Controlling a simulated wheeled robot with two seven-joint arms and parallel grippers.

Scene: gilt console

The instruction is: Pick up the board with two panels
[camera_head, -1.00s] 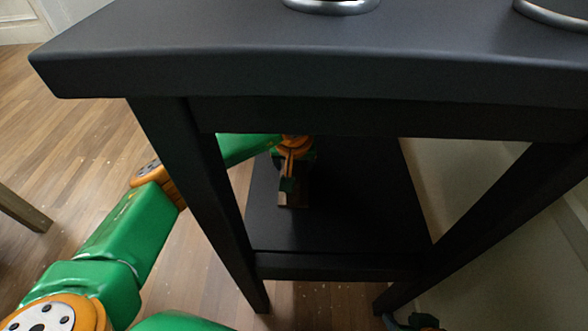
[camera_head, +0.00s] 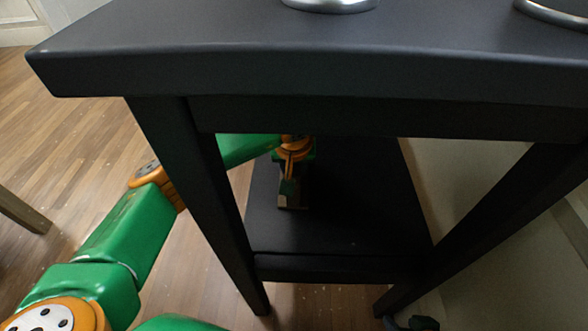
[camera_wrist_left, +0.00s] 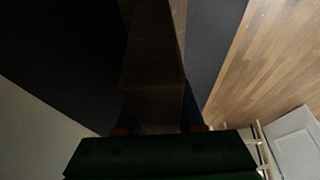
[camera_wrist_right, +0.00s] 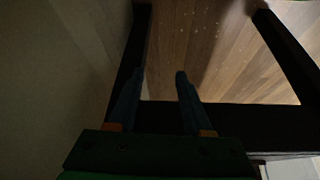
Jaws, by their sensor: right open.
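The brown board (camera_head: 292,202) is on the dark lower shelf under the table top, small and partly hidden by my left gripper (camera_head: 292,183). In the left wrist view the board (camera_wrist_left: 152,60) fills the middle and runs between the two fingers. It is too dark to tell whether they press on it or stand open beside it. I cannot make out its two panels. My right gripper (camera_wrist_right: 160,73) is open and empty in the right wrist view, over the dark frame and wooden floor. Its dark tips (camera_head: 408,323) show at the bottom edge of the head view.
The dark table top (camera_head: 300,65) is above the lower shelf (camera_head: 355,215). A front leg (camera_head: 195,190) stands beside my left arm, and another leg (camera_head: 490,215) is at the right. A pale wall is close on the right. Silver round bases (camera_head: 330,4) stand on top.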

